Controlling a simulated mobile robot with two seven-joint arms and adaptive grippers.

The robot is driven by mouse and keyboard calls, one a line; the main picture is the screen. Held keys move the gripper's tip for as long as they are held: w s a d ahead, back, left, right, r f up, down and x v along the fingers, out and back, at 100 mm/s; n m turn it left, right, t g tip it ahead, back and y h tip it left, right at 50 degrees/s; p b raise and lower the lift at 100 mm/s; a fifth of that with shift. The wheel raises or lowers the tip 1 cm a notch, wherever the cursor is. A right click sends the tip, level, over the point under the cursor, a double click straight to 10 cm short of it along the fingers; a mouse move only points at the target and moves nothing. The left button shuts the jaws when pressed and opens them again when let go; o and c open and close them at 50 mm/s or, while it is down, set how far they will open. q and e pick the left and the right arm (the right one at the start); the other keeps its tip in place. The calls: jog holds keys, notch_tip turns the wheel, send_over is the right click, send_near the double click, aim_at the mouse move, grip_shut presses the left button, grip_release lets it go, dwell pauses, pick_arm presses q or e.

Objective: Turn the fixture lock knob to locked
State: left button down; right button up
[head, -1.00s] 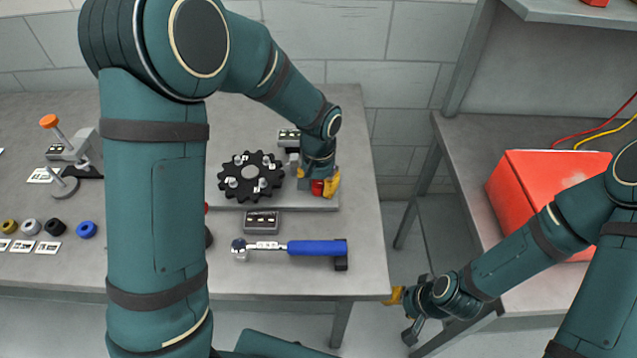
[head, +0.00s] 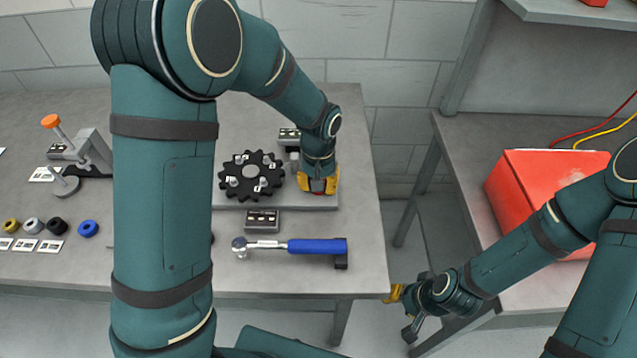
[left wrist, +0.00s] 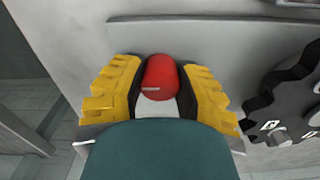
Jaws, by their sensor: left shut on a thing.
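The red lock knob (left wrist: 161,78) sits at the right end of the grey fixture plate (head: 240,202). In the left wrist view it lies between the two yellow fingers of my left gripper (left wrist: 160,88). My left gripper also shows in the head view (head: 318,185), pointing down over the knob and shut on it. A black toothed wheel (head: 251,174) is mounted on the plate left of the knob. My right gripper (head: 402,310) is away from the fixture, off the table's right edge; its jaw opening is unclear.
A torque wrench with a blue handle (head: 316,246) lies in front of the plate, near a small labelled block (head: 262,221). A clamp with an orange knob (head: 50,121) and several coloured rings stand at left. A red box (head: 545,195) is on the right bench.

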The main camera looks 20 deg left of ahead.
pick_arm(q)
jog(key=c, duration=0.6)
grip_release()
notch_tip(320, 180, up, 12)
dwell(0.4)
